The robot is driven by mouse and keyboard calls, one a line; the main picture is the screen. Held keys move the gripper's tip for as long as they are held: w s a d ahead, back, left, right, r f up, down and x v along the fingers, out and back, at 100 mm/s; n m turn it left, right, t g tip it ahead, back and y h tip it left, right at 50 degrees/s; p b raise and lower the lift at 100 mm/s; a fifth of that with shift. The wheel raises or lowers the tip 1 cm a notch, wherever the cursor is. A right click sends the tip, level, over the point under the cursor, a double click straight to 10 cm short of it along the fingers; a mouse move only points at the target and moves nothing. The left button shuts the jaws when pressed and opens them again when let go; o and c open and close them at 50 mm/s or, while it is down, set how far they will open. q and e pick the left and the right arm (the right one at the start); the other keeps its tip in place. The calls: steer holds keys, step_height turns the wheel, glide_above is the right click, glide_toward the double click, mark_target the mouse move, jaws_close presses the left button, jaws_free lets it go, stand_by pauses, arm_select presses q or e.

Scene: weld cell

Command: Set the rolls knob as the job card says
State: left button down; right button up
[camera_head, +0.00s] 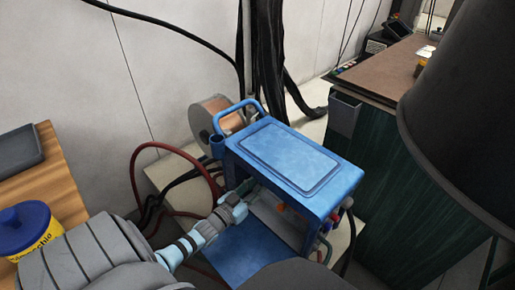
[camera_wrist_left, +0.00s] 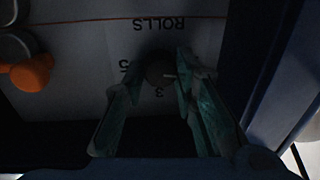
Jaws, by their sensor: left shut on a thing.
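The blue wire feeder (camera_head: 285,155) stands open-sided on a pale bench, with its top lid and handle in the head view. My left gripper (camera_head: 250,185) reaches under the lid to the light inner panel. In the left wrist view the panel (camera_wrist_left: 85,50) is dark and upside down, with the word ROLLS and the marks 5 and 3 readable. The round dark rolls knob (camera_wrist_left: 158,73) sits between my left fingertips (camera_wrist_left: 155,78), which are shut on it. Its pointer setting is hard to read. No job card is readable, and my right gripper is not in view.
An orange knob (camera_wrist_left: 32,73) is beside the rolls knob on the panel. A copper wire spool (camera_head: 215,118) stands behind the feeder. Red and black cables lie left. A wooden table (camera_head: 60,180) holds a blue-and-yellow tub (camera_head: 28,230). A green cabinet (camera_head: 385,180) stands right.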

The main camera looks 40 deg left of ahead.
arm_select(q)
steer(key=shift+m, duration=1.2)
steer(key=m, duration=0.3)
steer(key=shift+f+m, duration=0.1)
steer(key=shift+m, duration=0.7)
steer(key=c, duration=1.3)
jaws_free()
steer(key=shift+s+a, duration=0.1)
steer(key=shift+t, duration=0.3)
